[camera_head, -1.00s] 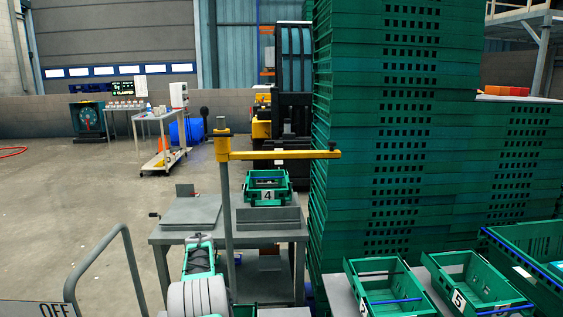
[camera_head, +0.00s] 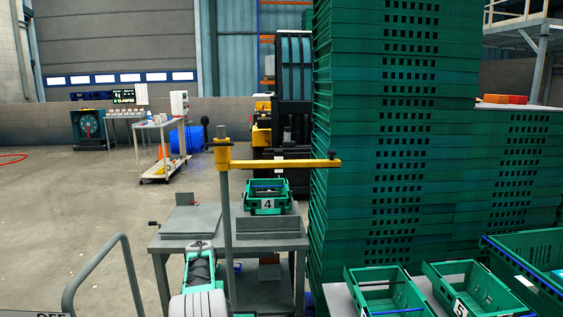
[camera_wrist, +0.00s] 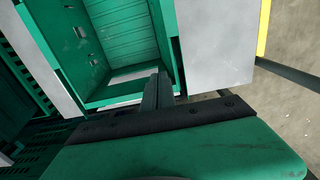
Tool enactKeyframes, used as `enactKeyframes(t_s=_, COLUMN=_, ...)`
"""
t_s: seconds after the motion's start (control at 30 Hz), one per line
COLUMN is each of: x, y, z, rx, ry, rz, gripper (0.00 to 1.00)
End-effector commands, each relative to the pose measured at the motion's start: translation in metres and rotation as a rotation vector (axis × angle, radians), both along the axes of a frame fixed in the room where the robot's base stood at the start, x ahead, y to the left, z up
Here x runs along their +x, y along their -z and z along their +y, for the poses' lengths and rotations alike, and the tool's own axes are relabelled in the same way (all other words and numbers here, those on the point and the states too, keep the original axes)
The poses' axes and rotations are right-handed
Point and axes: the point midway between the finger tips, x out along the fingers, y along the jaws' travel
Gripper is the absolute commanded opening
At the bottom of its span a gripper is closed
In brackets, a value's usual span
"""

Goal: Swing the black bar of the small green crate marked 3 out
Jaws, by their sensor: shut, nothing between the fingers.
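No crate marked 3 can be read in either view. In the wrist view an open green crate (camera_wrist: 128,42) lies ahead of my gripper (camera_wrist: 162,84), which is shut and empty. I cannot tell which number this crate bears, and no black bar shows clearly on it. The fingers overlap the crate's near edge in the picture; whether they touch it is unclear.
A small green crate marked 4 (camera_head: 268,198) with a blue bar sits on the grey table (camera_head: 200,243). A yellow post arm (camera_head: 280,164) spans above it. Tall green crate stacks (camera_head: 400,130) rise at the right. A crate marked 5 (camera_head: 470,291) stands at lower right. A grey rail (camera_head: 95,268) is at left.

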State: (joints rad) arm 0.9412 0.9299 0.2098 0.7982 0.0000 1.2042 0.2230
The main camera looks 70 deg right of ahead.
Motion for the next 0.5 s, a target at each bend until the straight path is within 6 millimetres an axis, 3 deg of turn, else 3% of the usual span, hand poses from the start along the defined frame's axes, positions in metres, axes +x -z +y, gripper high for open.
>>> enactKeyframes(t_s=0.5, x=-0.003, y=-0.061, z=0.006, rx=-0.001, ry=0.000, rz=0.000, gripper=0.00)
